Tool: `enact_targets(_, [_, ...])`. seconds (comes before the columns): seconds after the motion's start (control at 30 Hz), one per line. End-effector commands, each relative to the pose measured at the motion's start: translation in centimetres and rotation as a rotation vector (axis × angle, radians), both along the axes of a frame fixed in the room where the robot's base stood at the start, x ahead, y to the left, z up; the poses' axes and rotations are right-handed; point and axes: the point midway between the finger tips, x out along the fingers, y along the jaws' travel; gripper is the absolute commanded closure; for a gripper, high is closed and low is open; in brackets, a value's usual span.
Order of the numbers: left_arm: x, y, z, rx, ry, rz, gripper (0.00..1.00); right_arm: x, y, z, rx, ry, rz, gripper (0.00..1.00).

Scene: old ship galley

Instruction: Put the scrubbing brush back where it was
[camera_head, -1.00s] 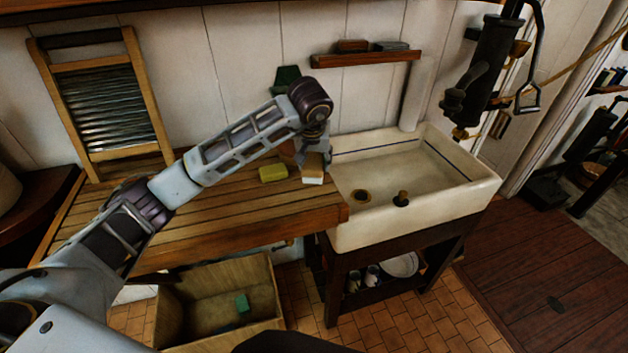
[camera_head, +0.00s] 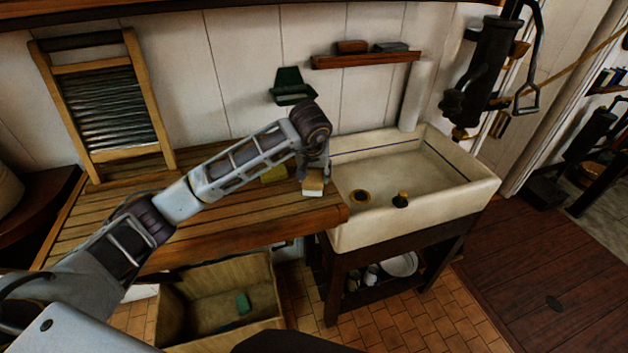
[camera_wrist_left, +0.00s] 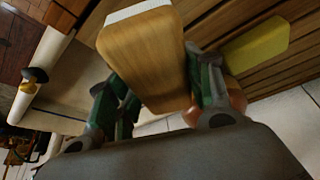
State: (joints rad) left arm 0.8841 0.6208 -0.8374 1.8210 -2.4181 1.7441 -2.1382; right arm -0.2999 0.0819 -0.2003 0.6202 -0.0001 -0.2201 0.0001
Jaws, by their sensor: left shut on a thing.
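The scrubbing brush (camera_head: 313,184), a wooden block with pale bristles, is in my left gripper (camera_head: 314,170) over the right end of the slatted wooden counter (camera_head: 220,228), beside the sink. In the left wrist view the brush (camera_wrist_left: 145,58) sits between the green-padded fingers of the left gripper (camera_wrist_left: 155,88), with its white bristle edge at the top. I cannot tell whether the brush touches the counter. My right gripper is not in view.
A yellow sponge (camera_head: 274,174) lies just left of the brush, partly hidden by my arm. The white sink (camera_head: 470,192) stands to the right. A green wall holder (camera_head: 290,88), a wall shelf (camera_head: 365,60) and a washboard (camera_head: 105,105) are behind. A wooden crate (camera_head: 180,315) stands below.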

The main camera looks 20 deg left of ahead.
Motion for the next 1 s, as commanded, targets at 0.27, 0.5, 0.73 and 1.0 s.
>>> enact_targets(0.27, [0.0,0.0,-2.4,-0.002,0.002,0.001,0.90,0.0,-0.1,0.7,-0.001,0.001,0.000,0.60])
enact_targets(0.5, [0.0,0.0,-3.2,-0.001,0.000,0.001,0.90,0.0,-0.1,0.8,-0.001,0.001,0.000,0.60])
enact_targets(0.73, [0.0,0.0,-3.3,-0.001,0.000,0.001,0.90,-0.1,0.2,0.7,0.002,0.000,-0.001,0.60])
enact_targets(1.0, [0.0,0.0,-3.6,0.000,0.001,0.000,0.37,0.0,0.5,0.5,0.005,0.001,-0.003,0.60])
